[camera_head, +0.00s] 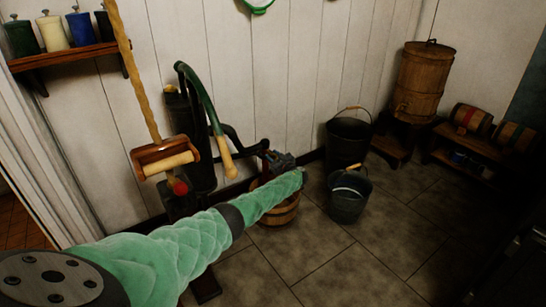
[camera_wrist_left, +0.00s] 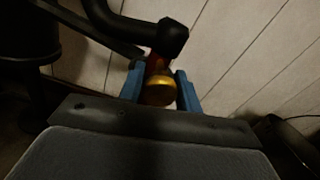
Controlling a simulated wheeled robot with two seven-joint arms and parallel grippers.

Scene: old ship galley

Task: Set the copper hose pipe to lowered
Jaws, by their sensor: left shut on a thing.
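The copper hose pipe (camera_wrist_left: 158,75) shows in the left wrist view as a reddish copper end with a brass tip, below a black elbow. My left gripper (camera_wrist_left: 160,90) has its blue fingers on either side of this end and is shut on it. In the head view my left gripper (camera_head: 279,162) is at the end of the black pipe that reaches right from the dark pump. The copper end is mostly hidden there by the gripper. My right gripper is in neither view.
A wooden tub (camera_head: 281,215) stands below my left gripper, partly hidden by my green-sleeved arm. The pump's curved handle (camera_head: 205,105) is to the left. Two dark buckets (camera_head: 348,195) stand to the right. A wooden roller (camera_head: 165,160) hangs at left. The floor in front is clear.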

